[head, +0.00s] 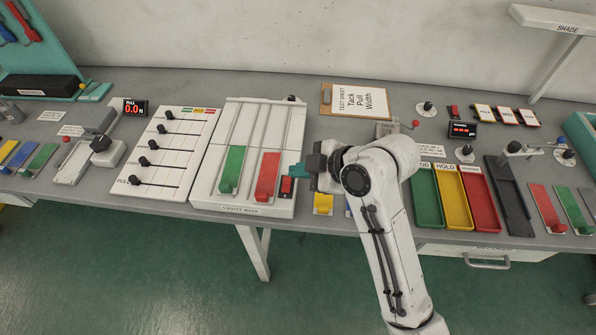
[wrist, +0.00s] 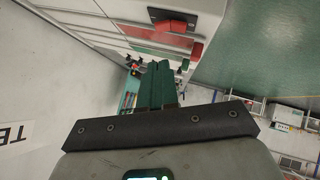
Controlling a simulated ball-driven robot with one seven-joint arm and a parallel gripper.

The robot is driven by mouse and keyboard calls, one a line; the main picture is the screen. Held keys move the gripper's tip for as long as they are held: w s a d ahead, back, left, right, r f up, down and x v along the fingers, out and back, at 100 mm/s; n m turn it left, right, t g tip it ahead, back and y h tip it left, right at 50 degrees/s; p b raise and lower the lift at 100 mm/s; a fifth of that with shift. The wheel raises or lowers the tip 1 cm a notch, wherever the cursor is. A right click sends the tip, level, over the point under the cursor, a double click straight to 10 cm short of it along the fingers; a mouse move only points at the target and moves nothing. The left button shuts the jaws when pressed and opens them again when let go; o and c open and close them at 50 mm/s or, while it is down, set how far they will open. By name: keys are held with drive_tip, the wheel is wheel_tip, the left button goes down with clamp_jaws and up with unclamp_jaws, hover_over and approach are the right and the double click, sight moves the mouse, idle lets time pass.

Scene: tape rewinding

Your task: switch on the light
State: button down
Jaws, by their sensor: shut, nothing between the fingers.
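A red switch (head: 287,187) in a black frame sits at the front right corner of a white panel board (head: 215,198). The small print on the board's front edge is hard to read. The switch also shows at the top of the wrist view (wrist: 172,26). My gripper (head: 293,170) has teal fingers, shut together and empty. It points left, just beside and behind the switch in the head view. In the wrist view the fingers (wrist: 158,66) end below the switch in the picture, with a gap between them. Whether the switch is on or off cannot be told.
A white slider panel (head: 160,155) lies farther left. Green, yellow and red trays (head: 479,200) lie right of my arm. A clipboard (head: 355,101) lies behind.

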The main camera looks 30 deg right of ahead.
sight(285, 180)
drive_tip(key=f, duration=0.1)
drive_tip(key=w+f, duration=0.1)
drive_tip(key=f, duration=0.1)
drive_tip(key=w+f, duration=0.1)
drive_tip(key=shift+d+f+p, duration=0.2)
drive_tip(key=shift+d+p, duration=0.05)
drive_tip(key=shift+p, duration=0.1)
drive_tip(key=shift+w+d+f+b, duration=0.15)
drive_tip(key=shift+w+f+b, duration=0.1)
drive_tip(key=shift+f+b, duration=0.3)
drive_tip(key=shift+d+r, duration=0.1)
drive_tip(key=shift+r, duration=0.05)
drive_tip(key=shift+s+a+r+p, duration=0.15)
drive_tip(key=shift+s+a+p, duration=0.4)
drive_tip(key=shift+s, duration=0.1)
drive_tip(key=shift+r, duration=0.1)
